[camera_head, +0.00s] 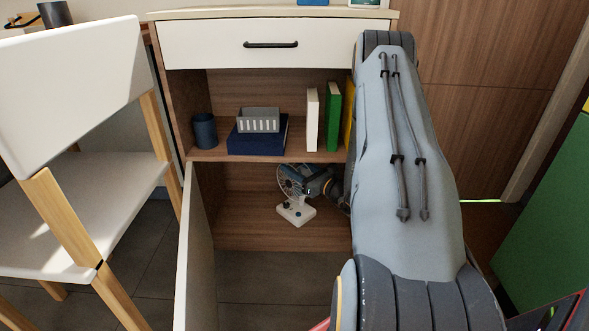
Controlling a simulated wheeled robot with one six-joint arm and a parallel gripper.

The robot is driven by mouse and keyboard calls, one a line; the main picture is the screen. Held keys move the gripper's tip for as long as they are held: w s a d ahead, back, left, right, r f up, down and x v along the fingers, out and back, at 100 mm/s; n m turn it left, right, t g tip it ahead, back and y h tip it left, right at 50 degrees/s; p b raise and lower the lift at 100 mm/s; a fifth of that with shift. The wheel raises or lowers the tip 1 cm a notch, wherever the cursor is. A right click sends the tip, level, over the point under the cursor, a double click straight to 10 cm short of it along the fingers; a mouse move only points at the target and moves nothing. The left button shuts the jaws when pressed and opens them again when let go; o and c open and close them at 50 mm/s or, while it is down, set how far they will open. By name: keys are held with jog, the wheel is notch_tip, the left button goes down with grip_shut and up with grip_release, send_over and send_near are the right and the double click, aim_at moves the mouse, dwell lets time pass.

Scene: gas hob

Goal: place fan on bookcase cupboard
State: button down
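The fan (295,211) has a blue-grey caged head and a white base with dark knobs. It is inside the lower compartment of the bookcase cupboard (246,212), low over or on its wooden floor; I cannot tell whether the base touches. My gripper (313,186) reaches in from the right, at the fan's head and neck. Its fingers are small and partly hidden, so I cannot tell whether they grip the fan. My arm hides the right part of the cupboard.
The cupboard's white door (197,250) stands open at the left. The shelf above holds a dark cup (204,131), a blue box (258,138) with a grey item on it, and upright books (333,117). A closed drawer (271,45) is on top. A white chair (85,100) stands left.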

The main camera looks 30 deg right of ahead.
aim_at(303, 170)
dwell(0.3)
jog(key=c, duration=1)
grip_release()
jog(key=shift+s+r, duration=0.1)
jog(key=shift+s, duration=0.05)
jog(key=s+p, duration=0.1)
jog(key=s, duration=0.2)
jog(key=s+d+p, duration=0.1)
jog(key=s+p, duration=0.1)
jog(key=s, duration=0.1)
jog(key=shift+d, duration=0.2)
jog(key=shift+s, duration=0.6)
